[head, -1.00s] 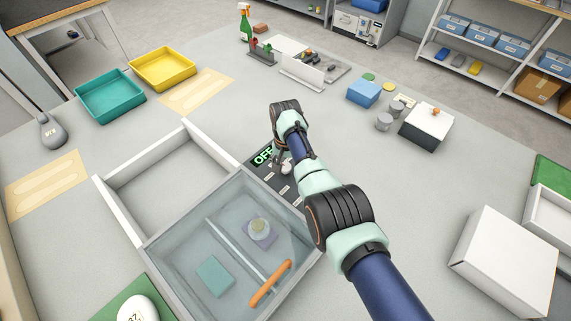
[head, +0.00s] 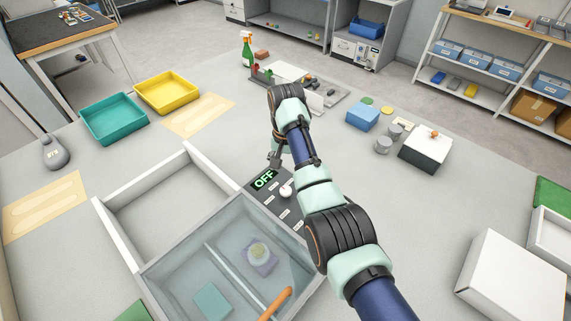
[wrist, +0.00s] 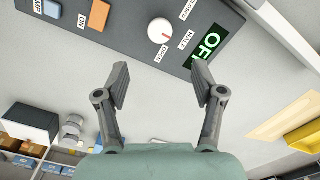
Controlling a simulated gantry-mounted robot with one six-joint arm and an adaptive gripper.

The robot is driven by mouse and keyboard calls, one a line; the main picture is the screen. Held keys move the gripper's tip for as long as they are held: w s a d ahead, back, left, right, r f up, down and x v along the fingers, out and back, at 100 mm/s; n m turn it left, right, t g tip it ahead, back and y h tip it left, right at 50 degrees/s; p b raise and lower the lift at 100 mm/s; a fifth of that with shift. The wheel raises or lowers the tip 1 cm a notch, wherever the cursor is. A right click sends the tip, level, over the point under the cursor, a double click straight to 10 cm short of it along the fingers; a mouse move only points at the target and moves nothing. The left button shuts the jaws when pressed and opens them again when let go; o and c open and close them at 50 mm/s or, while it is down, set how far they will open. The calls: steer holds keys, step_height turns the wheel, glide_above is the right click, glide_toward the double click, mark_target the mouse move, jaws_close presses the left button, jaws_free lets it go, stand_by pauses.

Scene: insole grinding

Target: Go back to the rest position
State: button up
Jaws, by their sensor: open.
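My gripper (head: 274,160) hangs open and empty above the back edge of the control panel (head: 270,196). In the wrist view my gripper's two fingers (wrist: 160,70) are spread wide with nothing between them. The panel's white knob (wrist: 160,30) lies beyond the fingertips, apart from them, and also shows in the head view (head: 286,191). The green display (head: 264,179) reads OFF.
The clear-lidded box (head: 225,262) with an orange handle stands left of my arm, an open white frame (head: 120,215) behind it. Teal (head: 115,122) and yellow (head: 168,94) trays stand far left. A blue box (head: 362,116) and grey cylinders (head: 383,145) stand right.

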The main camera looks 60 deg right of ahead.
stand_by(0.4)
